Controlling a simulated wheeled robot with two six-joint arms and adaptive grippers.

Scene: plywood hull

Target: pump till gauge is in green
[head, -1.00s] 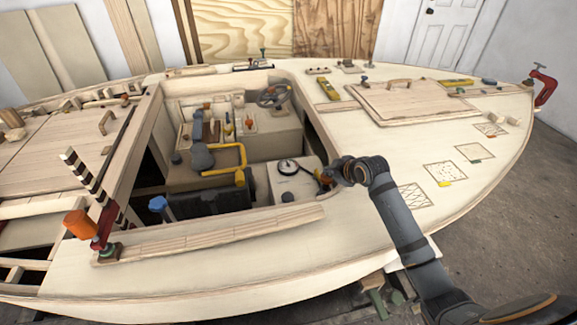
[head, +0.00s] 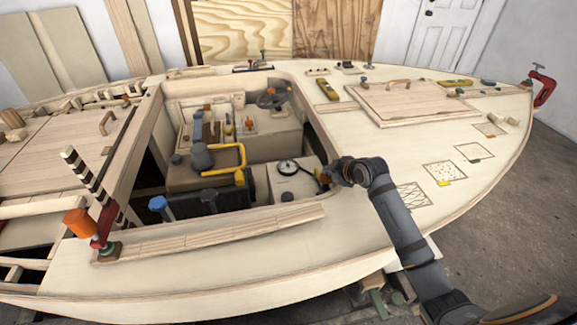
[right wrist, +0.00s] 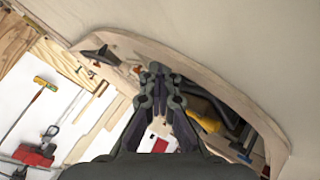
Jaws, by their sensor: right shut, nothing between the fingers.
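A round dial (head: 288,167) with a dark rim, which looks like the gauge, sits on a pale box (head: 301,185) in the boat's open cockpit. Its needle and colour zones are too small to read. I cannot make out for certain which part is the pump. My right gripper (head: 325,179) is at the cockpit's right edge, just right of the dial and apart from it. In the right wrist view my right gripper's fingers (right wrist: 155,70) are together and empty, near the curved wooden rim (right wrist: 215,85). My left gripper is not in view.
A yellow bent bar (head: 241,165) and a blue-topped part (head: 158,203) stand left of the dial in the cockpit. The deck (head: 400,150) right of the cockpit holds a hatch with a wooden handle (head: 397,84).

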